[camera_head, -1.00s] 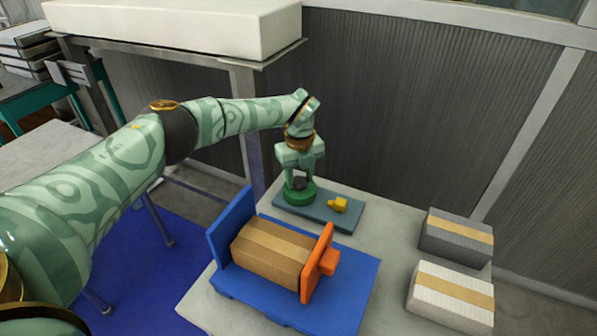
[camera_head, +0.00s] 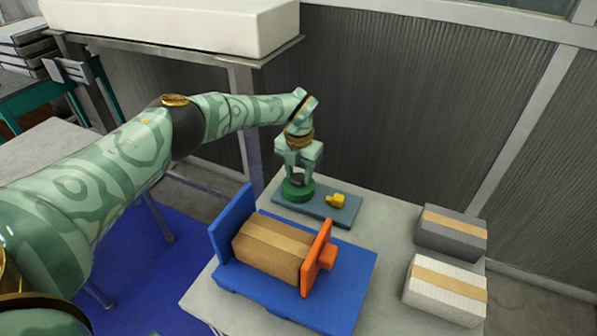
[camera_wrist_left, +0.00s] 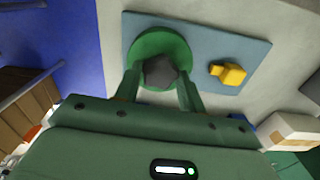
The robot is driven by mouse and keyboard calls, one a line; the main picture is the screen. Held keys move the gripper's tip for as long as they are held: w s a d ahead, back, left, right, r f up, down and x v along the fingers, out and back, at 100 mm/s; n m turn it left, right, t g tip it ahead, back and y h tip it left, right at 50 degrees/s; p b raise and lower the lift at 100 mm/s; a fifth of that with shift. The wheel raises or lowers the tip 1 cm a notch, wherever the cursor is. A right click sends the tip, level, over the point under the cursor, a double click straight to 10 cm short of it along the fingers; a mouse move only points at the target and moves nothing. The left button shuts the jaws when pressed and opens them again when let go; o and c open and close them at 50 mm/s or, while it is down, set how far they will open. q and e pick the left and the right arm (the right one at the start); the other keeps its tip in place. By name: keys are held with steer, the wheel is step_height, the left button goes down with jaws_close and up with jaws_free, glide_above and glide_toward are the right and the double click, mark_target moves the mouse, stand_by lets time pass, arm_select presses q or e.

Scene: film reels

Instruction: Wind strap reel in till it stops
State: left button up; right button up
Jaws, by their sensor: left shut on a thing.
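The strap reel is a round green disc (camera_head: 298,189) with a dark grey knob (camera_wrist_left: 160,72) in its middle. It sits on a blue-grey base plate (camera_head: 318,207) at the back of the table. My left gripper (camera_head: 298,178) points down over the reel and is shut on the knob, with one finger on each side of it in the left wrist view (camera_wrist_left: 160,80). A yellow piece (camera_head: 336,200) sits on the same plate, right of the reel; it also shows in the left wrist view (camera_wrist_left: 229,74). No strap can be made out. My right gripper is not in view.
In front of the plate, a brown box (camera_head: 270,247) stands between a blue upright (camera_head: 231,222) and an orange plate (camera_head: 316,259) on a blue base (camera_head: 352,275). A grey box (camera_head: 452,234) and a white box (camera_head: 445,290) stand at the right. Table between is clear.

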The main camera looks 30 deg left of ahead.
mark_target(299, 177)
arm_select(q)
steer(key=m, duration=0.5)
steer(key=shift+m, duration=0.4)
stand_by(0.4)
steer(key=o, duration=1)
steer(key=shift+r, duration=0.15)
step_height(299, 177, up, 16)
steer(key=p, duration=0.3)
steer(key=shift+p, duration=0.3)
